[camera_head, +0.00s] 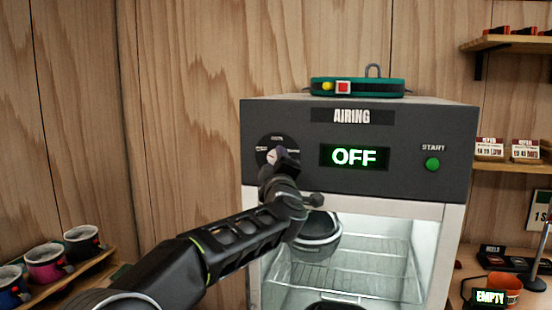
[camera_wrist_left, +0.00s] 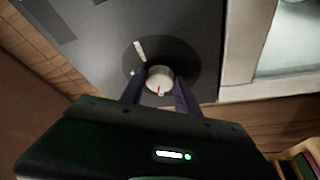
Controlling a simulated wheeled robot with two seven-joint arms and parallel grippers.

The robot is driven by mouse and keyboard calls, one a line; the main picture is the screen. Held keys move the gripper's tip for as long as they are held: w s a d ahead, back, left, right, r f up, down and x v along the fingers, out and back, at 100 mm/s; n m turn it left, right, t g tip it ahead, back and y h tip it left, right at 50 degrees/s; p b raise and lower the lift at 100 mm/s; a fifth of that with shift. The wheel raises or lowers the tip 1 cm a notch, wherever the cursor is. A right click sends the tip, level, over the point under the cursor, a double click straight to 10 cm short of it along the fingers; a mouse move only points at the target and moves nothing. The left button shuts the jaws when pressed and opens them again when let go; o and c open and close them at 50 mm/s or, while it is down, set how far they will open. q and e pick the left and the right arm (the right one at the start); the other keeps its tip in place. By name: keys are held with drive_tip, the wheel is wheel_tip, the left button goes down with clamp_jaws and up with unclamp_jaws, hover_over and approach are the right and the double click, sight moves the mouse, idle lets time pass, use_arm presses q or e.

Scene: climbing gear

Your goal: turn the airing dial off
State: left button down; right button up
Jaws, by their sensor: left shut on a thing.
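The airing cabinet (camera_head: 400,182) has a dark front panel headed "AIRING". Its display (camera_head: 354,157) reads "OFF" in green. The airing dial (camera_head: 264,154) sits at the panel's left and is partly covered by my left gripper (camera_head: 277,160). In the left wrist view the dial's pale round knob (camera_wrist_left: 160,80) with a small red mark stands between the two fingers of my left gripper (camera_wrist_left: 160,90). The gripper is shut on the knob. My right gripper does not show.
A green start button (camera_head: 432,164) is at the panel's right. Below is a lit glass-fronted chamber with wire racks (camera_head: 365,270).

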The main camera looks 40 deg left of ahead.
use_arm(q)
drive_tip(key=shift+r+n, duration=0.1)
drive_tip(key=shift+n, duration=0.3)
drive_tip(key=c, duration=0.9)
unclamp_jaws()
drive_tip(key=b+v, duration=0.2)
drive_tip(key=v, duration=0.5)
drive_tip(key=shift+s+d, duration=0.25)
drive_tip(key=shift+s, duration=0.05)
